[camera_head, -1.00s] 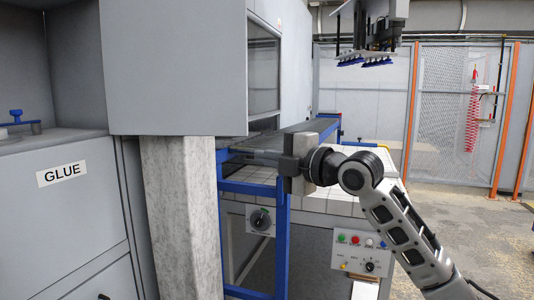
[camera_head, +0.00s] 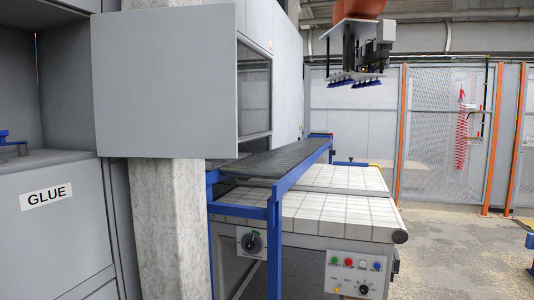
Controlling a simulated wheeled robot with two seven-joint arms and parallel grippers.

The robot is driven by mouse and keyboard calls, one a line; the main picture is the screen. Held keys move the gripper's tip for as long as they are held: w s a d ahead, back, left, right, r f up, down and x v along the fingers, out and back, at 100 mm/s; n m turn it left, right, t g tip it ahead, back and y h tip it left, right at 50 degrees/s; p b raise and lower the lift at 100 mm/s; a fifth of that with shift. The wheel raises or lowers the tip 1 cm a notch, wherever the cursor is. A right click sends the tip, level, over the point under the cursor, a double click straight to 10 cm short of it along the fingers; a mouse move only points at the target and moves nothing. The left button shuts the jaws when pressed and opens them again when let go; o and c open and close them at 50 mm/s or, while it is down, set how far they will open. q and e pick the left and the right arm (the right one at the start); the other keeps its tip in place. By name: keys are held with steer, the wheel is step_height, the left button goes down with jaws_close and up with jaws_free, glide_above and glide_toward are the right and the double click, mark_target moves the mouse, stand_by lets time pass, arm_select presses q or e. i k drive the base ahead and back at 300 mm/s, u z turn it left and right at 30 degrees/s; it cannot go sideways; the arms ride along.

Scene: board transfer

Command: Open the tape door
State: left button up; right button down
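A flat grey door panel (camera_head: 165,85) stands out from the grey cabinet at the upper left. I take it for the tape door, though I see no label on it. Its face is turned toward me, and the cabinet's dark window-like opening (camera_head: 253,95) shows just right of it. I cannot tell its hinge or handle. Neither of my grippers is in view.
A grey stone-like pillar (camera_head: 172,225) stands below the panel. A control box (camera_head: 357,272) sits in front. A cabinet labelled GLUE (camera_head: 48,193) is left. Open floor (camera_head: 455,250) lies right.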

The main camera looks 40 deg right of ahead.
mark_target(165, 79)
steer(key=z, duration=2.35)
steer(key=i, duration=1.7)
steer(key=u, duration=1.5)
